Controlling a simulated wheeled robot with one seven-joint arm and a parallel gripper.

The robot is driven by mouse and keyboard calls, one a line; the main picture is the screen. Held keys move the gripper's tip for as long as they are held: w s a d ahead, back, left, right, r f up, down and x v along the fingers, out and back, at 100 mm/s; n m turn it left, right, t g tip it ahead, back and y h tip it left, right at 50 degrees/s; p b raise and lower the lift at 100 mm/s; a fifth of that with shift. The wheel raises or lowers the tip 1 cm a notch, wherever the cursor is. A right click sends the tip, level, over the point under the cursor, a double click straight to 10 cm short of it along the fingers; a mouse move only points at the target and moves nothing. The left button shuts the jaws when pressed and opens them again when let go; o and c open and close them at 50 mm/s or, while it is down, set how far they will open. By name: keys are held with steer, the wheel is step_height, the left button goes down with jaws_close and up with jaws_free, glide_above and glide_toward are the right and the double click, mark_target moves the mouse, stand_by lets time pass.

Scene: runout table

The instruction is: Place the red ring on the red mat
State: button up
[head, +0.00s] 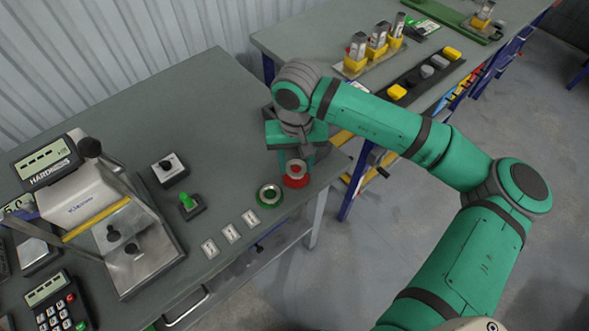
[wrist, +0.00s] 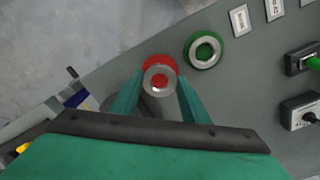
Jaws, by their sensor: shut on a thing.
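The red ring (head: 296,167), a silver-faced ring with red showing at its middle, is between the fingers of my gripper (head: 295,161). In the wrist view my gripper (wrist: 160,83) is shut on the ring (wrist: 147,80). The red mat (head: 296,183) is a small round disc near the table's front right corner. In the wrist view the red mat (wrist: 158,60) shows just beyond the ring, which overlaps and partly hides it. The ring looks slightly above the mat; I cannot tell whether they touch.
A silver ring on a green round mat (head: 269,204) lies just left of the red mat. The table edge is close on the right.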

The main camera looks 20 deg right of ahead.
step_height(320, 180, down, 2)
steer(key=shift+f, duration=0.2)
steer(key=shift+w+d+f, duration=0.1)
steer(key=shift+w+f, duration=0.05)
steer(key=shift+f, duration=0.2)
steer(key=shift+a+f, duration=0.15)
steer(key=shift+a, duration=0.05)
steer(key=o, duration=1.2)
steer(key=shift+d, duration=0.15)
steer(key=shift+o, duration=0.2)
steer(key=shift+s+d, duration=0.2)
steer(key=shift+a, duration=0.1)
